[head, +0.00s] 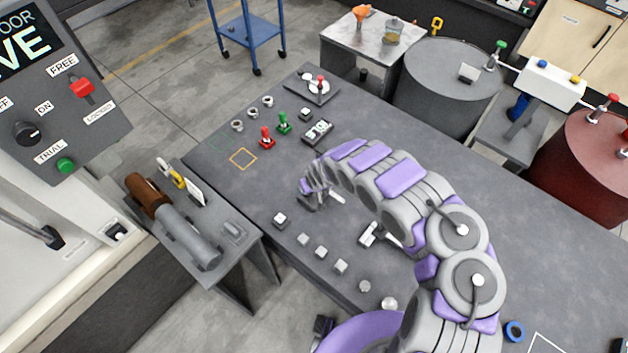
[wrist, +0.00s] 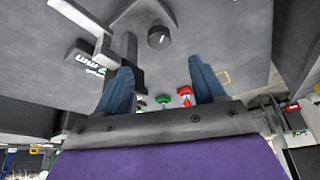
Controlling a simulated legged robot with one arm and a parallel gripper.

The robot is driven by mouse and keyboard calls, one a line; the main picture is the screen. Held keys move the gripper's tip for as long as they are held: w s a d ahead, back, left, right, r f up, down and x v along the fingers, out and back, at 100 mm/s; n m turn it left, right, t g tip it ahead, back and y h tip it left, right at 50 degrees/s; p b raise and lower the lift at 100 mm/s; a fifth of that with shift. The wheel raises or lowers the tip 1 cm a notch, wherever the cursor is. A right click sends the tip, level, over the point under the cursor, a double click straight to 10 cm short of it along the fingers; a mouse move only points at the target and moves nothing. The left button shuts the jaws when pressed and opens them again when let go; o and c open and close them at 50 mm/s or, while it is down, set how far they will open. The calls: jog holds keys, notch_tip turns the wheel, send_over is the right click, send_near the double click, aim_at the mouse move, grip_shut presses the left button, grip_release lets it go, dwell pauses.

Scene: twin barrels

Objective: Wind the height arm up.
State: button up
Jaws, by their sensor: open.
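My gripper (head: 312,198) is low over the grey bench, left of its middle. In the wrist view its two blue fingers (wrist: 160,72) are spread apart, with nothing between them. A grey bar-like arm (wrist: 130,48), bent like a crank, lies just beyond and left of the fingers in the wrist view. I cannot tell for sure that it is the height arm. A pale bar beside my gripper in the head view (head: 336,196) may be part of it. A small display with green digits (wrist: 86,63) is near it, also seen in the head view (head: 317,132). A dark round knob (wrist: 158,38) is ahead.
A red lever (head: 266,138) and a green lever (head: 284,123) stand on the bench (head: 230,170). Small buttons (head: 321,252) line its front edge. A pale angled fitting (head: 370,235) is partly behind my arm. A grey barrel (head: 450,85) and red barrel (head: 590,165) stand behind.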

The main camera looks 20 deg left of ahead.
jog(key=p+v, duration=0.5)
jog(key=v, duration=0.2)
jog(key=shift+s+f, duration=0.1)
dwell(0.4)
